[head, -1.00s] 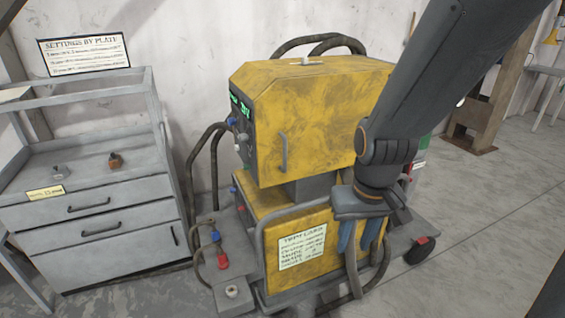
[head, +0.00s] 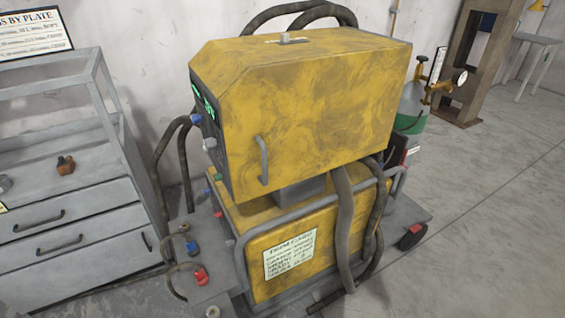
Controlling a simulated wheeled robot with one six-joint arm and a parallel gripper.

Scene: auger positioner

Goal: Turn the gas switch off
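The yellow welding machine (head: 310,110) stands in the middle of the head view on a lower yellow cart unit (head: 320,250). Its dark front panel (head: 213,135) faces left and is seen at a steep angle, with green displays (head: 209,108), a blue knob (head: 196,119) and a grey knob (head: 210,143). A small grey switch or knob (head: 285,38) sits on a dark plate on the machine's top. I cannot tell which control is the gas switch, or its position. A gas cylinder (head: 409,105) with a brass regulator (head: 440,88) stands behind at right. My gripper is out of view.
A grey drawer cabinet (head: 75,215) with an orange-brown item (head: 65,165) on it stands at left. Hoses (head: 345,220) hang on the machine's right side. Open floor (head: 480,230) lies at right.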

